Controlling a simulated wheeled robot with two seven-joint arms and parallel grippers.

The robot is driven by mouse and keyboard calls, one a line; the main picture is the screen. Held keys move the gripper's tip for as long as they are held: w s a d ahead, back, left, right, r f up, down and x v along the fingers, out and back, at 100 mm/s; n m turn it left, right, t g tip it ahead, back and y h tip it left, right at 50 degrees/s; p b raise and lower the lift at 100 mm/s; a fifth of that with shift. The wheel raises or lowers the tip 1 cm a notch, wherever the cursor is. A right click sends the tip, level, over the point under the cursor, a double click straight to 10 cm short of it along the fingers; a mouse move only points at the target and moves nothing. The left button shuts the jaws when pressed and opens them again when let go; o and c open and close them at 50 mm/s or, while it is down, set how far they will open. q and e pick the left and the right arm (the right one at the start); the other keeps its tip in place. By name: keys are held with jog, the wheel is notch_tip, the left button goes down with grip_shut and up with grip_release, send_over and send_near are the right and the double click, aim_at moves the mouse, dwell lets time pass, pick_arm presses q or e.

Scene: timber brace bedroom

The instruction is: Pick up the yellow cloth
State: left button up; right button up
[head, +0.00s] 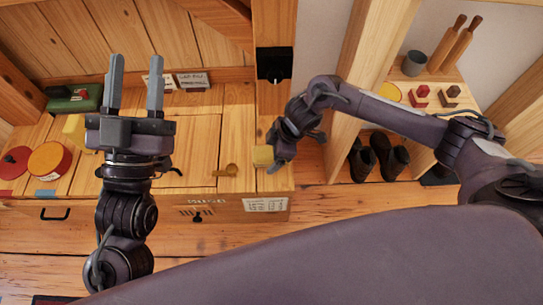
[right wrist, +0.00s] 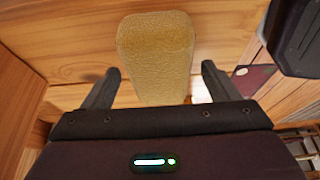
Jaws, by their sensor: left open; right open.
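The yellow cloth (head: 262,156) is a small folded block at the right end of the wooden chest top in the head view. In the right wrist view the cloth (right wrist: 157,50) looks textured and stands lengthwise ahead of the jaws. My right gripper (head: 273,157) is right beside it, partly hiding it in the head view. Its fingers (right wrist: 160,72) are open, one to each side of the cloth's near end, with gaps visible on both sides. My left gripper (head: 135,75) is open and empty, fingers pointing up, over the left part of the chest.
Another yellow item (head: 74,129) is partly behind my left gripper. A shelf at right holds a grey cup (head: 414,63), with dark boots (head: 390,157) below.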

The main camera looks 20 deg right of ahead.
pick_arm(q)
jog(key=shift+s+a+r+t, duration=0.15)
jog(key=shift+s+r+t, duration=0.15)
jog(key=shift+r, duration=0.25)
jog(key=shift+s+a+r+t, duration=0.1)
jog(key=shift+s+r+t, duration=0.15)
jog(key=shift+r, duration=0.25)
pick_arm(e)
jog(key=shift+a+f, duration=0.1)
jog(key=shift+f, duration=0.2)
pick_arm(q)
jog(key=shift+w+r, duration=0.1)
pick_arm(e)
jog(key=shift+f, duration=0.25)
jog(key=shift+c, duration=0.3)
jog(key=c, duration=1.1)
